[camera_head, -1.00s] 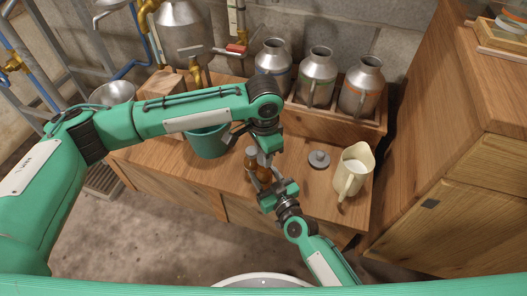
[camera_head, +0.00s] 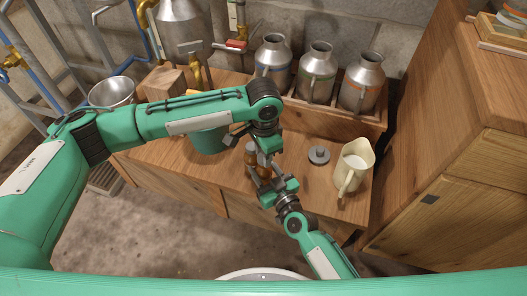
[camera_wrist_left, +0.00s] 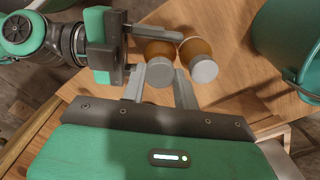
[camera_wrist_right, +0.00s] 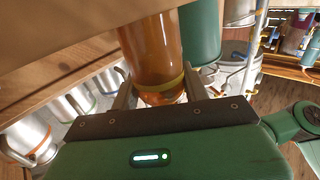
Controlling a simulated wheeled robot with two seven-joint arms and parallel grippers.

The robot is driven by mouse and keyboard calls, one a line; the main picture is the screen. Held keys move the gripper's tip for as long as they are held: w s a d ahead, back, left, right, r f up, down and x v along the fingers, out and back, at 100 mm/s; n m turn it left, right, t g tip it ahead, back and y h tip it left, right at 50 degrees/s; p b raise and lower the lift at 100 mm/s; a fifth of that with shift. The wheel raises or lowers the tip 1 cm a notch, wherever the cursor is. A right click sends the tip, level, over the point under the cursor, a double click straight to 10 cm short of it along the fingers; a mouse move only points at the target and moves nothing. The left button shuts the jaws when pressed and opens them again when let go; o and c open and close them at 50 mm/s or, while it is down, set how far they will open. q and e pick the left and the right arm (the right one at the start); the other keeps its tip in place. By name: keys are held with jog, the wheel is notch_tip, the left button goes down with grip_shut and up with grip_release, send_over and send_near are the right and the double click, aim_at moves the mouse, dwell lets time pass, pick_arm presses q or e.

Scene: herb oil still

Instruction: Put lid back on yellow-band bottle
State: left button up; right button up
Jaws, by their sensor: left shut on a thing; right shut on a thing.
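The yellow-band bottle (camera_wrist_right: 152,50) is amber, with its yellow band near the gripper in the right wrist view. My right gripper (camera_wrist_right: 158,88) is shut on it; this gripper also shows in the head view (camera_head: 268,182). In the left wrist view a pale grey lid (camera_wrist_left: 159,73) sits at the top of an amber bottle (camera_wrist_left: 158,50). My left gripper (camera_wrist_left: 163,82) is shut on this lid from above. I cannot tell whether the lid is fully seated. A second amber bottle (camera_wrist_left: 192,47) with a grey cap (camera_wrist_left: 204,70) stands right beside it.
A teal pot (camera_head: 207,141) stands left of the bottles, partly behind my left arm. A loose grey lid (camera_head: 319,155) and a cream jug (camera_head: 353,168) are at the right. Metal cans (camera_head: 318,70) stand in a wooden crate (camera_head: 330,112) behind.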

pick_arm(q)
jog(key=shift+f, duration=0.45)
jog(key=m, duration=0.5)
jog(key=shift+m, duration=0.3)
jog(key=m, duration=0.4)
jog(key=shift+m, duration=0.3)
jog(key=m, duration=0.4)
jog(key=shift+m, duration=0.3)
jog(key=m, duration=0.6)
jog(key=shift+w, duration=0.1)
jog(key=m, duration=0.7)
jog(key=shift+m, duration=0.4)
jog(key=m, duration=0.7)
jog(key=shift+f, duration=0.1)
